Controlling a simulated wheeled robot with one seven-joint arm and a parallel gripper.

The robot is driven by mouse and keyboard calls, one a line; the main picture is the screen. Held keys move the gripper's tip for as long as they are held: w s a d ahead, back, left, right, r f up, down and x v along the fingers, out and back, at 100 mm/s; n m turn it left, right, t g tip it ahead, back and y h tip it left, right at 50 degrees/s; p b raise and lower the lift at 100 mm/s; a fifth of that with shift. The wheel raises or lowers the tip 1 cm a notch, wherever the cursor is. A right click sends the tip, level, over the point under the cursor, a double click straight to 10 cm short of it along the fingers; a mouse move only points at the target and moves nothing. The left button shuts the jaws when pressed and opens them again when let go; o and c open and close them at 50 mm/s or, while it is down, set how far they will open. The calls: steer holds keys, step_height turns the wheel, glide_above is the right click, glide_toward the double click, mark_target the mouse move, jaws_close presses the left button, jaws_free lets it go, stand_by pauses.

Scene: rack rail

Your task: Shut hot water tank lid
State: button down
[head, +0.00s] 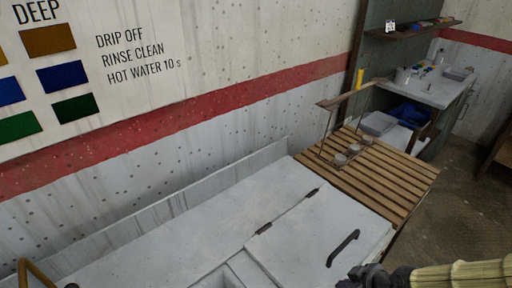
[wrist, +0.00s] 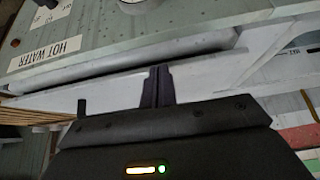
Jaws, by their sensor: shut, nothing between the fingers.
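The hot water tank lid (head: 318,222) is a pale grey panel in the grey counter in the head view. Two dark hinges lie along its back edge, and a black bar handle (head: 343,248) is near its front edge. It looks flat or nearly flat; I cannot tell whether it is fully seated. My gripper (wrist: 157,72) is shut and empty in the wrist view, close to pale panel edges. A "HOT WATER" label (wrist: 58,48) shows on a grey panel there. In the head view my gripper is at the bottom right, in front of the lid, its fingertips not clear.
A slatted wooden rack (head: 380,180) adjoins the counter beyond the lid, with small grey pieces hanging over it. An open basin (head: 232,274) is at the bottom of the head view. A sink bench (head: 440,92) stands farther back. Floor is clear at the right.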

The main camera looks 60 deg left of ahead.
steer(key=shift+r, duration=0.15)
steer(key=shift+r+p, duration=0.55)
steer(key=shift+p, duration=0.1)
steer(key=w+d, duration=0.1)
steer(key=d, duration=0.8)
steer(key=shift+w+d+f+p, duration=0.15)
steer(key=shift+w+p, duration=0.2)
steer(key=shift+p, duration=0.1)
